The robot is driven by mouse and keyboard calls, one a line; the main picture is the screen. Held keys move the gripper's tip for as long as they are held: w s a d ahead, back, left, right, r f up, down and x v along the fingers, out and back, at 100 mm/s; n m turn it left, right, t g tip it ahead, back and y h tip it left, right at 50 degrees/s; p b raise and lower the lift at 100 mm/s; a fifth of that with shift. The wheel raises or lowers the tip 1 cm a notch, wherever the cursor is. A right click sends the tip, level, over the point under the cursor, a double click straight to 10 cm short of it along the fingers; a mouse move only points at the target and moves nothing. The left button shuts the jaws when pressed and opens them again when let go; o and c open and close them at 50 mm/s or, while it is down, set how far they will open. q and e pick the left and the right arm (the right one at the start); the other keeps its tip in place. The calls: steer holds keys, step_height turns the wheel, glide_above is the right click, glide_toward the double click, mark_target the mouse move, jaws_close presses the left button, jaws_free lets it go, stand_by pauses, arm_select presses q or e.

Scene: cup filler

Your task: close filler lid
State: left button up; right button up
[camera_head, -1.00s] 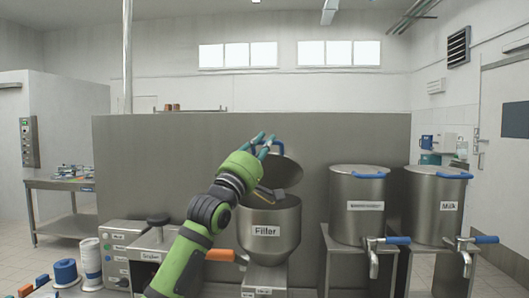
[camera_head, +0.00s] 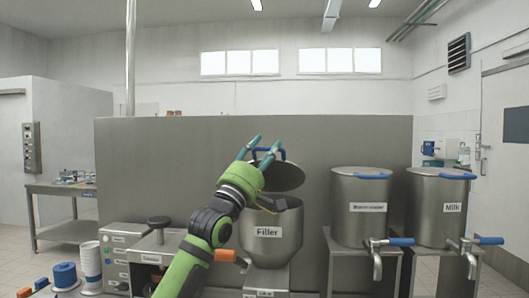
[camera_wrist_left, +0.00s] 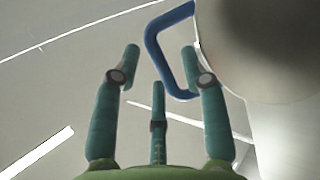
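The filler (camera_head: 270,246) is a steel, labelled hopper in the middle of the head view. Its round lid (camera_head: 287,177) is open, tilted up above the hopper's rim. A blue handle on the lid (camera_head: 279,153) is partly behind my fingers. My left gripper (camera_head: 262,146) is at the lid's upper left, with its teal fingers spread. In the left wrist view, the blue handle (camera_wrist_left: 154,48) reaches between the outer fingertips, with the lid (camera_wrist_left: 275,45) at the upper right. The fingers do not close on the handle; contact cannot be told. My right gripper is out of view.
A grey machine (camera_head: 152,255) and stacked white cups (camera_head: 90,260) stand at the left. A grey partition (camera_head: 160,170) rises behind.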

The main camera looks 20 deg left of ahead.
arm_select(q)
steer(key=shift+s+f, duration=0.15)
steer(key=v, duration=1.1)
steer(key=shift+s+f, duration=0.2)
steer(key=shift+a, duration=0.1)
